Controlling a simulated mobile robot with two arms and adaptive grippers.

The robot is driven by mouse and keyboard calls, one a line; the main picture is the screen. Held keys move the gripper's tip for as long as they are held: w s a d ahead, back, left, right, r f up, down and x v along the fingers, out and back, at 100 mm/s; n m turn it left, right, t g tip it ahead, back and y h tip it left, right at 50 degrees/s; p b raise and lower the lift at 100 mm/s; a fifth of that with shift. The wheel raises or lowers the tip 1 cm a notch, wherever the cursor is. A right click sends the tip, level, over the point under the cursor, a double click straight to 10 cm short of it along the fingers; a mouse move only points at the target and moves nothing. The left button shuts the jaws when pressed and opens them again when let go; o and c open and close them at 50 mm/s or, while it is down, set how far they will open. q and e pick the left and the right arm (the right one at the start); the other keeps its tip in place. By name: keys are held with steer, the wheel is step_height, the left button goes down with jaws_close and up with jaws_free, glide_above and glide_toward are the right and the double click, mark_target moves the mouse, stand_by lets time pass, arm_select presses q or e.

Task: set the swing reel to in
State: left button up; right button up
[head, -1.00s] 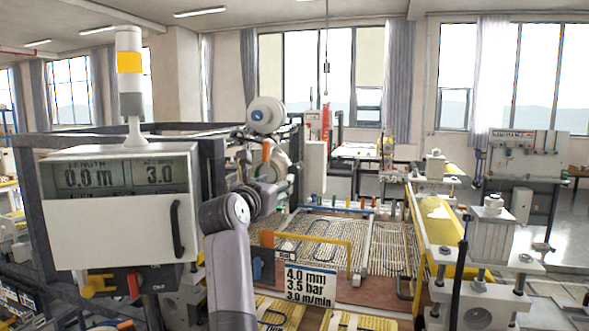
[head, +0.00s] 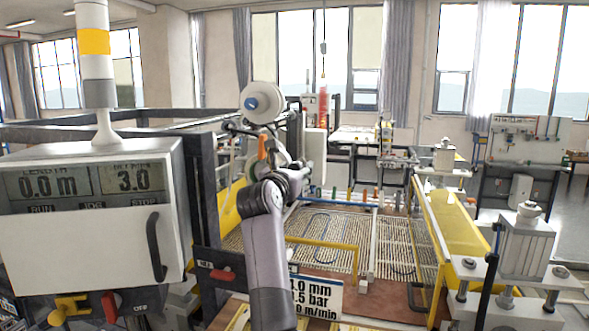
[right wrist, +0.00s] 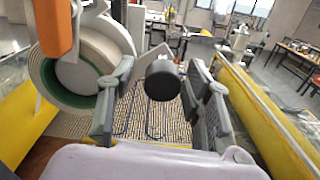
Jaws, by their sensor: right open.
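A white reel with a blue hub (head: 263,103) stands left of centre in the head view, with an orange handle (head: 262,147) below it. In the right wrist view, a pale reel with a green ring (right wrist: 75,75) is at the left, close beside my left-hand finger. The orange handle (right wrist: 55,25) hangs in front of it. My right gripper (right wrist: 161,68) is open. A dark cylinder (right wrist: 163,82) shows between its fingers; I cannot tell whether they touch it. In the head view my right arm partly hides the reel area. My left gripper is out of view.
A control box (head: 85,215) reading 0.0 m and 3.0 is at the left. A red lever (head: 222,275) is on a dark post. The mesh bed (head: 335,235) and yellow guard (head: 445,222) lie ahead and right. A parameter sign (head: 315,297) is in front.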

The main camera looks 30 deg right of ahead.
steer(key=shift+s+a+r, duration=0.15)
steer(key=shift+s, duration=0.05)
steer(key=shift+c, duration=0.9)
steer(key=shift+w, duration=0.1)
steer(key=c, duration=0.4)
jaws_close()
